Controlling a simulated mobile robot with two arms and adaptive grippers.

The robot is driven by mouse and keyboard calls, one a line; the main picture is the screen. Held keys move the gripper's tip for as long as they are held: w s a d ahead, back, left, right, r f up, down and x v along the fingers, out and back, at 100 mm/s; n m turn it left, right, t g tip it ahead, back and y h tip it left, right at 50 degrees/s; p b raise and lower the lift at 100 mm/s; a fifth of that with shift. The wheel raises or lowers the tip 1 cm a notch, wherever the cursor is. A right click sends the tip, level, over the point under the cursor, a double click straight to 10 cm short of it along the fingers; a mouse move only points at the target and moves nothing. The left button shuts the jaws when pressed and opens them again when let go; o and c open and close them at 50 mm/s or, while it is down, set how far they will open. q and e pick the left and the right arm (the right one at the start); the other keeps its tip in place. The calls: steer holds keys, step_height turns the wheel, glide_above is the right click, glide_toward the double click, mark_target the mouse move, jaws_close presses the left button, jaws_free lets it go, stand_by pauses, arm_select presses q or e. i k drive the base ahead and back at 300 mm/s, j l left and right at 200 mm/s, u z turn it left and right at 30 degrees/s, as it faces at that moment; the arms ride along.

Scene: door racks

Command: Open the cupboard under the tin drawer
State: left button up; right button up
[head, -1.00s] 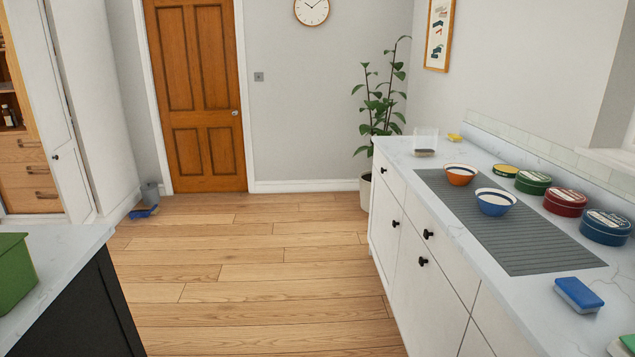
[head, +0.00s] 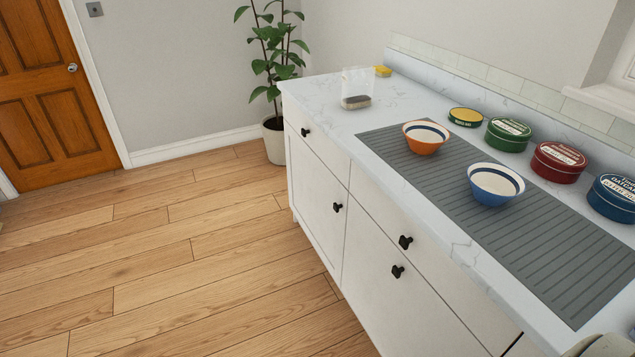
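A white base unit stands along the right under a marble-look worktop (head: 312,97). Its far drawer (head: 318,141) has a black knob and is shut. Below it is a shut cupboard door (head: 316,200), with a black knob near its upper right corner. The nearer drawer (head: 425,255) is also shut, above another shut cupboard front (head: 385,300) with a black knob. Nothing visible marks which drawer is the tin drawer, and the drawers' contents are hidden. Neither gripper shows.
On the worktop are a clear container (head: 357,88), an orange bowl (head: 425,138), a blue bowl (head: 494,184), a grey ribbed mat (head: 470,225) and green (head: 508,134), red (head: 558,161) and blue (head: 612,198) tins. A potted plant (head: 274,140) stands beyond. The wooden floor (head: 190,270) is clear.

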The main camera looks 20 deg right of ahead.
mark_target(319, 200)
steer(key=i+j+z, duration=0.15)
steer(key=i+z, duration=0.3)
steer(key=i, duration=0.15)
steer(key=i+j+z, duration=0.4)
steer(key=i, duration=0.2)
steer(key=i+j+z, duration=0.45)
steer(key=i+j, duration=0.1)
